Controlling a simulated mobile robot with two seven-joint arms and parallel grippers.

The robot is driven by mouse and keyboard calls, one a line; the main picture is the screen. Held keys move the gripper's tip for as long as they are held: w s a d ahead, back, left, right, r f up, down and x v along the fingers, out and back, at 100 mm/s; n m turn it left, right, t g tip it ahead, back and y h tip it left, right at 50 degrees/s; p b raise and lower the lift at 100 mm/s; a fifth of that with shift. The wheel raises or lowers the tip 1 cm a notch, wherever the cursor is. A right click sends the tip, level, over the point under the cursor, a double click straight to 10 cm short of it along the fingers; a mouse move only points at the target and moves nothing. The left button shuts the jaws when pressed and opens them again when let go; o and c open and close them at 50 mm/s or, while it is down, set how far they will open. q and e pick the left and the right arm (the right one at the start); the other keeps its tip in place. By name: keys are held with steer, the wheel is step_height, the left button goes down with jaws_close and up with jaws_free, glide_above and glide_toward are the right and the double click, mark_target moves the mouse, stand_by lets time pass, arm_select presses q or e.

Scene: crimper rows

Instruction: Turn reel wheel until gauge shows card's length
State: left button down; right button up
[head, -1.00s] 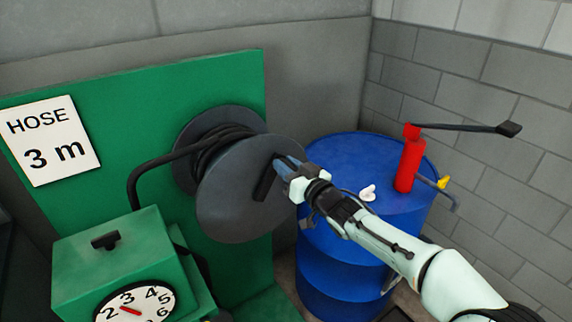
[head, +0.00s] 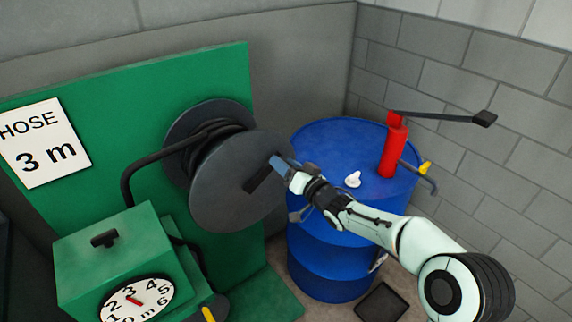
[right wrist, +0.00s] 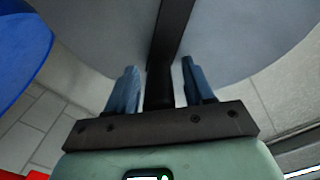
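The grey reel wheel (head: 235,195) stands on the green panel, with black hose wound behind its front disc. A dark crank bar (head: 259,179) lies on the disc. My right gripper (head: 279,164) is at this bar's outer end. In the right wrist view, its blue fingers (right wrist: 160,90) are open on either side of a dark handle (right wrist: 160,85), with narrow gaps showing. The white round gauge (head: 125,309) sits on the green box; its red needle points up-left, close to 3. Its lower edge is cut off. The card (head: 43,142) reads "HOSE 3 m". My left gripper is out of view.
A blue drum (head: 330,240) stands right of the reel, carrying a red hand pump (head: 393,146) with a long black lever and a small white object (head: 353,180). The green box (head: 115,252) stands below the card. Grey block walls close the corner.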

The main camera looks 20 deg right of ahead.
steer(key=shift+s, duration=0.1)
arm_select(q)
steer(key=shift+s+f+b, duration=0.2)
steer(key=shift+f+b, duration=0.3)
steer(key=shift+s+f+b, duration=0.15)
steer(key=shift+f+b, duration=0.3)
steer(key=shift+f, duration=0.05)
arm_select(e)
steer(key=v, duration=1.3)
steer(key=shift+d, duration=0.15)
stand_by(0.5)
